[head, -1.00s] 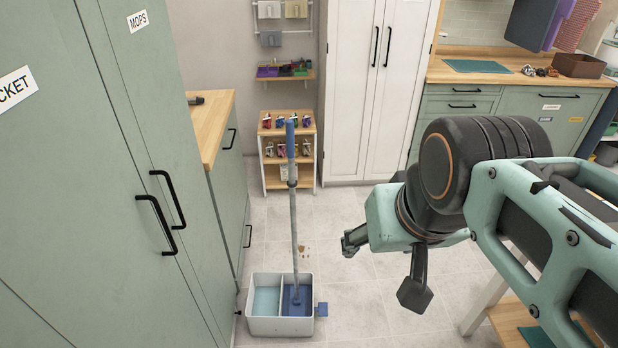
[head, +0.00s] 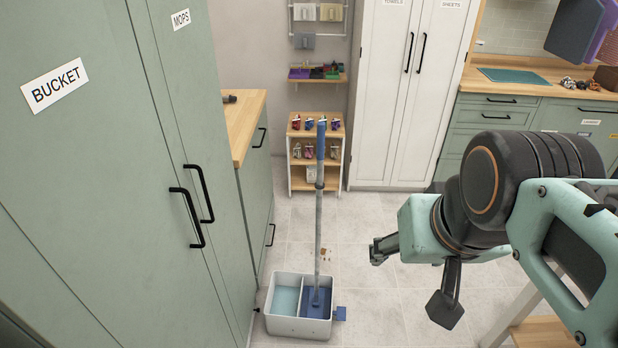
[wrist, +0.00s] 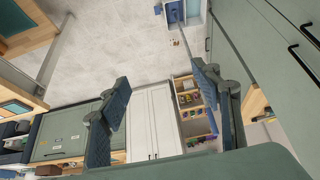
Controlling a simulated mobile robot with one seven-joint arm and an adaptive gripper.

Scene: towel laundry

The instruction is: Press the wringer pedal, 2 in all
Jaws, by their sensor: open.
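The wringer pedal (head: 340,314) is a small blue tab on the right side of a grey two-part bucket (head: 297,330) on the floor. The bucket's left part holds light blue water (head: 286,299). A mop (head: 319,215) with a blue-topped handle stands upright in the blue right part. My gripper (head: 412,277) is open and empty, in the air to the right of the bucket and apart from the pedal. In the wrist view its two fingers (wrist: 160,92) are spread wide, and the blue bucket part shows at the top.
Green cabinets labelled BUCKET and MOPS (head: 110,150) stand close on the left. A small shelf (head: 315,150) and white cupboard (head: 405,100) stand at the back. A brown spot (head: 324,254) lies on the tiles behind the bucket. Floor right of the bucket is clear.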

